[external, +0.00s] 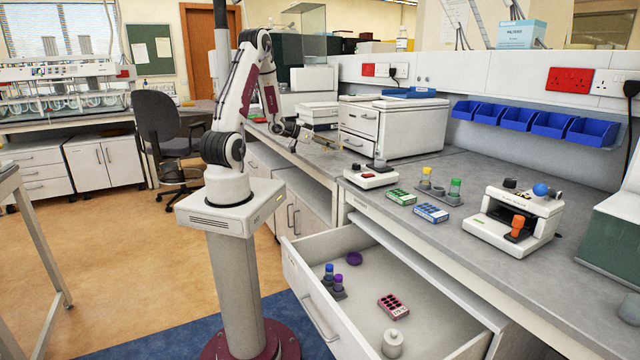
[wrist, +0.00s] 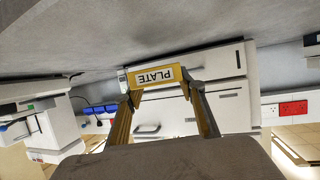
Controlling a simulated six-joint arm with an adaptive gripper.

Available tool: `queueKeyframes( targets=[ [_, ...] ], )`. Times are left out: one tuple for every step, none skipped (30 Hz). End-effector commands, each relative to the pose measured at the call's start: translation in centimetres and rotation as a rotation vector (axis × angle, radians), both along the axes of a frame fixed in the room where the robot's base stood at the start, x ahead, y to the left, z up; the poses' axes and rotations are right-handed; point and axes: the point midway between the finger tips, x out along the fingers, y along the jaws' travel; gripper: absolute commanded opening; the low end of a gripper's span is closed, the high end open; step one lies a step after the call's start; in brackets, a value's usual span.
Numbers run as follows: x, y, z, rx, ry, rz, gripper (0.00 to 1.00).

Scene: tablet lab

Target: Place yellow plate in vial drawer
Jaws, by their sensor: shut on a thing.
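The yellow plate (wrist: 155,76), labelled "PLATE", is held between the fingertips of my gripper (wrist: 160,88) in the wrist view. In the external view my gripper (external: 322,143) is low over the far bench, beside the white drawer cabinet; the plate is too small to make out clearly there. A large bench drawer (external: 318,312) stands open at the lower middle, well apart from my gripper. In it are a blue-capped vial (external: 329,272), a purple-capped vial (external: 338,284), a purple dish (external: 354,258), a pink rack (external: 393,306) and a pale bottle (external: 392,345).
The white drawer cabinet (external: 408,125) stands shut on the bench. Near the front edge are a small white device (external: 371,178), a green rack (external: 400,197), a blue rack (external: 431,212) and capped vials (external: 455,190). A larger white machine (external: 512,222) stands right. The drawer's middle has bare floor.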

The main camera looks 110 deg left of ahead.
Motion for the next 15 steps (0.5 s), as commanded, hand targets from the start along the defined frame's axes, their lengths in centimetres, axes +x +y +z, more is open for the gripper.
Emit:
queueKeyframes(
  targets=[
    [0.0,0.0,0.0,0.0,0.0,0.0,0.21],
    [0.0,0.0,0.0,0.0,0.0,0.0,0.21],
    [0.0,0.0,0.0,0.0,0.0,0.0,0.21],
    [0.0,0.0,0.0,0.0,0.0,0.0,0.21],
    [0.0,0.0,0.0,0.0,0.0,0.0,0.21],
    [0.0,0.0,-0.1,0.0,0.0,0.0,0.21],
    [0.0,0.0,-0.2,-0.001,-0.001,0.0,0.21],
    [0.0,0.0,-0.3,-0.001,-0.001,-0.001,0.21],
    [0.0,0.0,-0.6,-0.001,-0.001,-0.001,0.21],
    [0.0,0.0,-0.7,-0.002,-0.001,0.0,0.21],
    [0.0,0.0,-1.0,-0.003,-0.002,0.0,0.21],
    [0.0,0.0,-1.3,-0.003,-0.001,0.0,0.21],
    [0.0,0.0,-1.6,-0.003,-0.001,0.001,0.21],
    [0.0,0.0,-1.8,-0.003,-0.001,0.001,0.21],
    [0.0,0.0,-2.2,-0.003,0.0,0.001,0.21]
  ],
)
